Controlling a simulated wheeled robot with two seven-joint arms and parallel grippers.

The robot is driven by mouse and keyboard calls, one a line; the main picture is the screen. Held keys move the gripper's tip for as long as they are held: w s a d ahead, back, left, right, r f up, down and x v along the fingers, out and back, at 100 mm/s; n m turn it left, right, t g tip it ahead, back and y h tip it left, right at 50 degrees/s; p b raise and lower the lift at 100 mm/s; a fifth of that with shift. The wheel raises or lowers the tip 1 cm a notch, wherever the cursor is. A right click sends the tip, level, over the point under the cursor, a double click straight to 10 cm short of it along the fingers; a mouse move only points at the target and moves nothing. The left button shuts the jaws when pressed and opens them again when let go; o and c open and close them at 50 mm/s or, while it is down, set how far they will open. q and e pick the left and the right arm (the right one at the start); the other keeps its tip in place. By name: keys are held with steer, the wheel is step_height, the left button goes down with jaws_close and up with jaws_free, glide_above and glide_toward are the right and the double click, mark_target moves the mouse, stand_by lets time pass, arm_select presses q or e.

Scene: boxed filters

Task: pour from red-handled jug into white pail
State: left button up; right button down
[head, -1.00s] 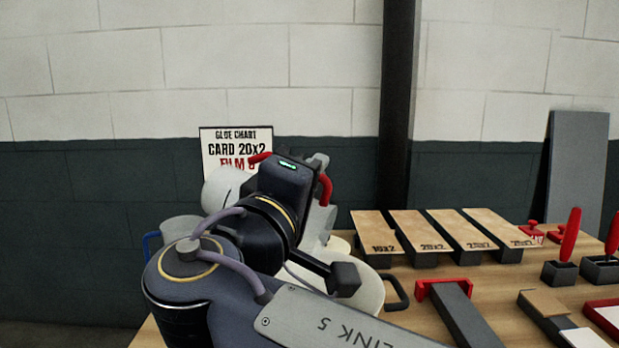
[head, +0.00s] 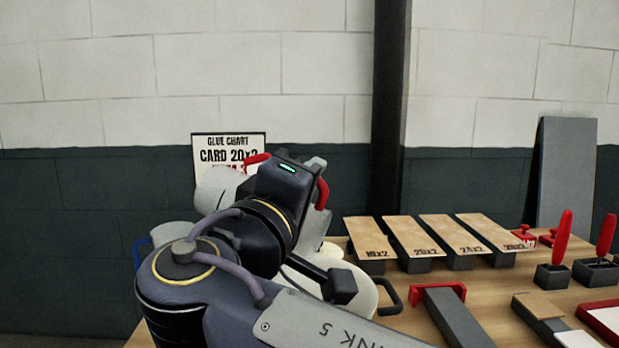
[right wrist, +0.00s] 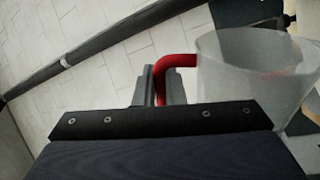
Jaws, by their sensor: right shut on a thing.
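My right gripper (right wrist: 160,88) is shut on the red handle (right wrist: 178,61) of a pale, translucent jug (right wrist: 240,80). In the head view my own wrist hides most of the jug; a whitish part of its body (head: 212,188) shows left of the wrist. Red pieces show on both sides of the wrist, one at its right (head: 322,193). A white rounded vessel (head: 364,290), perhaps the pail, stands on the table below, mostly behind my arm. Its opening is hidden, and I cannot tell if anything flows. My left gripper is not in view.
A grey vessel with a blue handle (head: 142,246) stands at the left. A dark handle (head: 391,296) shows beside the white vessel. Labelled sloped boards (head: 423,238), a red-ended grey block (head: 455,315) and red-handled tools (head: 565,235) fill the right. A sign (head: 228,142) stands behind.

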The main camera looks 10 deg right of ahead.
steer(key=shift+s+d+f+m+h+b, duration=0.15)
steer(key=shift+s+d+m+b, duration=0.15)
steer(key=shift+d+m+b, duration=0.5)
steer(key=shift+s+d+m+h+b, duration=0.15)
steer(key=shift+s+d+m+b, duration=0.2)
steer(key=shift+m+b, duration=0.45)
stand_by(1.2)
stand_by(3.5)
steer(key=shift+w+a+r+n+p, duration=0.25)
steer(key=shift+w+a+n+p, duration=0.15)
steer(key=shift+a+n+p, duration=0.5)
steer(key=shift+w+a+n+p, duration=0.25)
steer(key=shift+n+p, duration=0.05)
steer(key=shift+n, duration=0.4)
steer(key=shift+f, duration=0.1)
